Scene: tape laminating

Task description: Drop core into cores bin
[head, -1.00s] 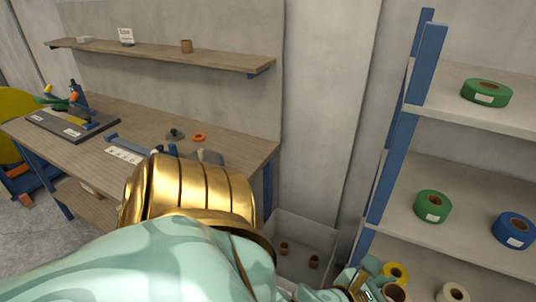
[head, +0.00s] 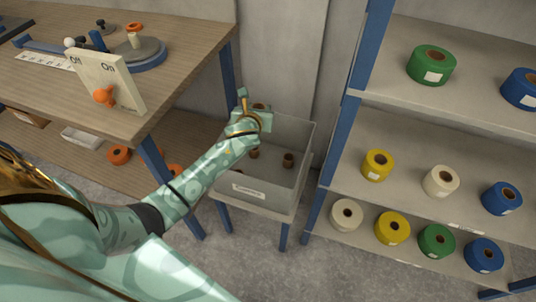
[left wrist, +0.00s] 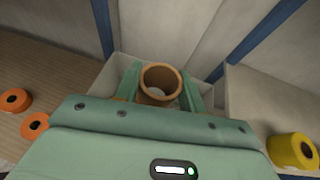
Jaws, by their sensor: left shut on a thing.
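My left gripper (head: 250,112) is over the back part of the grey cores bin (head: 250,190). It is shut on a brown cardboard core (head: 261,106), whose top shows past the fingers. In the left wrist view the core (left wrist: 148,98) is held between the two green fingers (left wrist: 160,88), with its open end facing the camera. Inside the bin, one brown core (head: 288,159) stands on the floor and another (head: 254,153) is beside my wrist. In the left wrist view the bin wall (left wrist: 108,76) shows around the fingers. My right gripper is not in view.
A wooden workbench (head: 180,75) with an on/off switch panel (head: 108,82) stands left of the bin. A shelf rack (head: 400,98) with green, blue, yellow and white tape rolls stands to the right, its blue post (head: 345,120) close to the bin.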

